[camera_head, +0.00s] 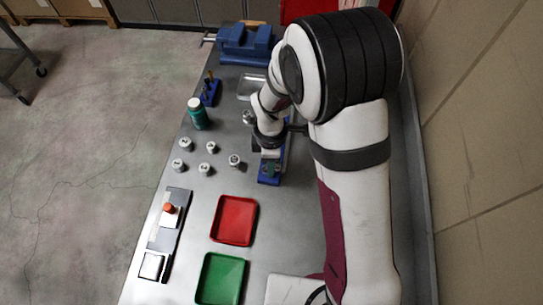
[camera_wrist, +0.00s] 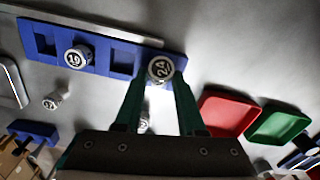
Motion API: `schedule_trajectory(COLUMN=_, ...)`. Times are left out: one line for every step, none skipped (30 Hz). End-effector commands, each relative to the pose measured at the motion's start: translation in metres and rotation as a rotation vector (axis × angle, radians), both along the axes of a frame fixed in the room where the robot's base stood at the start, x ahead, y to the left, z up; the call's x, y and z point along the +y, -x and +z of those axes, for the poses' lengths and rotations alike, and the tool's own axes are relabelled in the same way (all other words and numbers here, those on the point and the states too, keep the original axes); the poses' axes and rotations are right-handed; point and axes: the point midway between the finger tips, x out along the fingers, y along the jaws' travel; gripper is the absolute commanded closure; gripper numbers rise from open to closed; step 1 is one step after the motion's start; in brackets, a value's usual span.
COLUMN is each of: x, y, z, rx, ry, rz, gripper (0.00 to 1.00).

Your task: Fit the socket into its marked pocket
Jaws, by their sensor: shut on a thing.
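My gripper (camera_wrist: 160,80) is shut on a silver socket marked 24 (camera_wrist: 160,69), between its green fingers. In the wrist view the socket is over the right end of the blue rack (camera_wrist: 101,54). It covers that end, and I cannot tell whether its base is in a pocket or above it. Another socket, marked 19 (camera_wrist: 78,58), sits in the rack further left, between two empty pockets. In the head view the rack (camera_head: 268,180) is partly hidden by my arm, and the held socket cannot be made out.
Several loose sockets (camera_head: 204,169) stand on the metal bench left of the rack. A green bottle (camera_head: 198,118) and a blue vise (camera_head: 245,43) are further back. Red (camera_head: 234,220) and green (camera_head: 220,279) trays lie nearer. A wall runs along the right.

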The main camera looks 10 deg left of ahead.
Motion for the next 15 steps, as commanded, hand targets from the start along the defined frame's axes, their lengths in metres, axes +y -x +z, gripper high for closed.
schedule_trajectory(x=-0.0001, y=0.0003, z=-0.0014, rx=0.001, ry=0.0, rz=-0.001, gripper=1.0)
schedule_trajectory(x=-0.0001, y=0.0002, z=-0.0013, rx=0.0, ry=0.0, rz=-0.001, gripper=1.0)
schedule_trajectory(x=-0.0002, y=0.0002, z=-0.001, rx=0.0, ry=0.0, rz=-0.001, gripper=1.0)
schedule_trajectory(x=-0.0002, y=0.0002, z=-0.0009, rx=0.0, ry=0.0, rz=-0.001, gripper=1.0)
schedule_trajectory(x=-0.0003, y=0.0001, z=-0.0009, rx=0.0, ry=0.0, rz=-0.001, gripper=1.0)
schedule_trajectory(x=-0.0003, y=0.0002, z=-0.0009, rx=0.001, ry=0.0, rz=-0.001, gripper=0.54)
schedule_trajectory(x=-0.0004, y=0.0002, z=-0.0008, rx=0.001, ry=0.0, rz=-0.001, gripper=0.49)
schedule_trajectory(x=-0.0004, y=0.0002, z=-0.0008, rx=0.001, ry=0.0, rz=-0.001, gripper=0.43)
schedule_trajectory(x=-0.0004, y=0.0002, z=-0.0007, rx=0.001, ry=0.0, rz=-0.001, gripper=0.36)
schedule_trajectory(x=-0.0004, y=0.0002, z=-0.0007, rx=0.0, ry=0.0, rz=0.0, gripper=0.31)
schedule_trajectory(x=-0.0004, y=0.0002, z=-0.0006, rx=0.0, ry=0.0, rz=0.0, gripper=0.31)
schedule_trajectory(x=-0.0005, y=0.0002, z=-0.0006, rx=0.0, ry=0.0, rz=0.0, gripper=0.31)
schedule_trajectory(x=-0.0005, y=0.0002, z=-0.0006, rx=0.0, ry=0.0, rz=0.0, gripper=0.31)
schedule_trajectory(x=-0.0005, y=0.0001, z=-0.0006, rx=0.0, ry=0.0, rz=0.0, gripper=0.31)
schedule_trajectory(x=-0.0005, y=0.0001, z=-0.0005, rx=0.0, ry=0.0, rz=0.0, gripper=0.31)
